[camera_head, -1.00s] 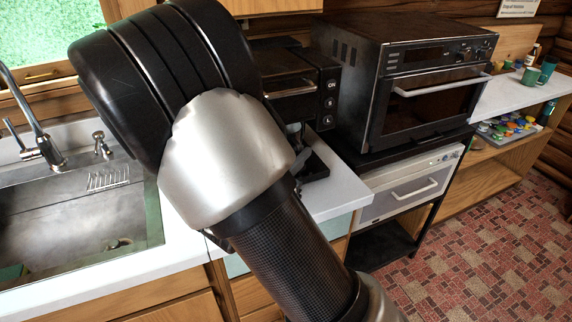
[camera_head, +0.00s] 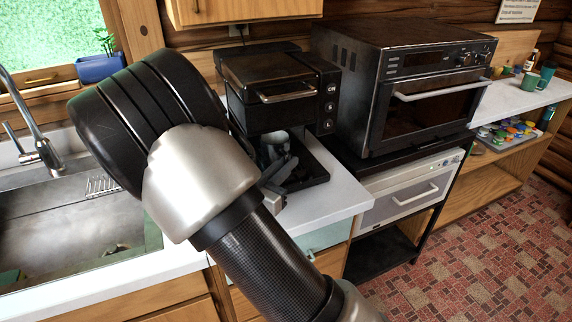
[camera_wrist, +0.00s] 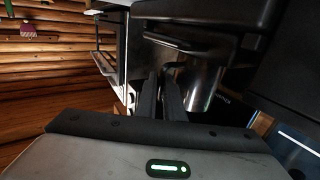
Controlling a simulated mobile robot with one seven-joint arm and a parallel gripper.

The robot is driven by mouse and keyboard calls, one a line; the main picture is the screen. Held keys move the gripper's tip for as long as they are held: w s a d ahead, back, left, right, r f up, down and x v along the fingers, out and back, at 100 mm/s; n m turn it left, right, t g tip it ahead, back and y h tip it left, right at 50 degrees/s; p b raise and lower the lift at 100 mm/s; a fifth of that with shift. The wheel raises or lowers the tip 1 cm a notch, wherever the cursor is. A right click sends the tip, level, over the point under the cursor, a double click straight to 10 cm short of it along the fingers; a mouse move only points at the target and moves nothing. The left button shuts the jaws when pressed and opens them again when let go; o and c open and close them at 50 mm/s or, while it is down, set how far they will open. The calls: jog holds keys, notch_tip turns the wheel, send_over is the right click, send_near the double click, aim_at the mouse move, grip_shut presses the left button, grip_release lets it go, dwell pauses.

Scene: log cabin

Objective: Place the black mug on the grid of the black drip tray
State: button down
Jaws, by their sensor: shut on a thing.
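The black mug (camera_wrist: 203,88) shows dark and shiny in the wrist view, just beyond my fingers. My gripper (camera_wrist: 172,88) is shut on it, seemingly at the handle. In the head view my gripper (camera_head: 283,165) reaches under the front of the black coffee machine (camera_head: 278,88), with the mug partly hidden behind the fingers. The black drip tray (camera_head: 315,172) lies on the counter below the machine. Its grid is mostly covered by my gripper and arm. I cannot tell whether the mug touches the grid.
A black oven (camera_head: 425,95) stands close to the right of the coffee machine. A metal sink (camera_head: 60,215) is at the left. White counter (camera_head: 335,195) is free in front of and right of the tray. A blue planter (camera_head: 100,68) sits by the window.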

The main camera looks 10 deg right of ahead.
jog(key=c, duration=1.9)
grip_release()
jog(key=shift+o, duration=0.2)
jog(key=shift+r, duration=0.15)
jog(key=v, duration=1.2)
jog(key=shift+p, duration=0.4)
